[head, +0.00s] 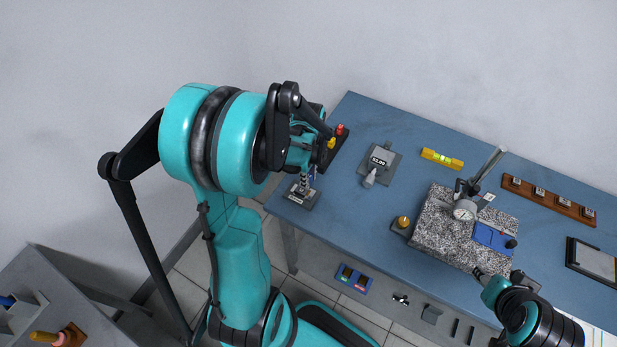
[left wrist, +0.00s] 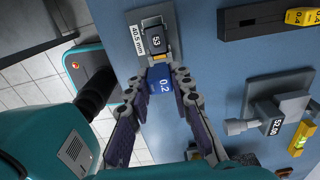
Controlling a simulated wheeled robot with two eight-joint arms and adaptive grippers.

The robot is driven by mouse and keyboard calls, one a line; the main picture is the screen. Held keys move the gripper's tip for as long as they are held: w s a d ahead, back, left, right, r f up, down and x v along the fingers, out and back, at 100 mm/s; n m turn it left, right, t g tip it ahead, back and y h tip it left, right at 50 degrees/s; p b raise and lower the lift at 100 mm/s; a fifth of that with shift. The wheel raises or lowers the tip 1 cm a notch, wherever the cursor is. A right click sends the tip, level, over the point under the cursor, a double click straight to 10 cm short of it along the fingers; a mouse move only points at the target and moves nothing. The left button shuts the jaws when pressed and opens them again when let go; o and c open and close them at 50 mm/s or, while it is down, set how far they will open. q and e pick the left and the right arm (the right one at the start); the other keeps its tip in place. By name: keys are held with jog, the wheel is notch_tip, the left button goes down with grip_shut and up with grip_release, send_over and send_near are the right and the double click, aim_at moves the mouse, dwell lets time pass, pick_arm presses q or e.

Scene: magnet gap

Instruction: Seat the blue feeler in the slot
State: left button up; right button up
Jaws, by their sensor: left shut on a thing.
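The blue feeler (left wrist: 161,80), marked 0.2, is between the fingertips of my left gripper (left wrist: 160,92), which is shut on it. In the head view the feeler (head: 312,174) shows only as a small blue patch below my left gripper (head: 313,166). The grey stand (head: 301,196) with the slot is just below it at the table's left corner. In the left wrist view the stand (left wrist: 133,20) carries a block marked 53 and a 40.5 mm label. The feeler's far end meets or overlaps the block; I cannot tell whether it is in the slot. My right gripper (head: 482,273) is by the granite plate's front edge.
A rack (head: 338,148) with red and yellow feelers is right behind my left gripper. A grey gauge with a display (head: 380,163), a yellow level (head: 442,159) and a granite plate (head: 440,238) with a dial indicator (head: 464,211) stand to the right.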

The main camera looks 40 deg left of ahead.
pick_arm(q)
jog(key=shift+r, duration=0.3)
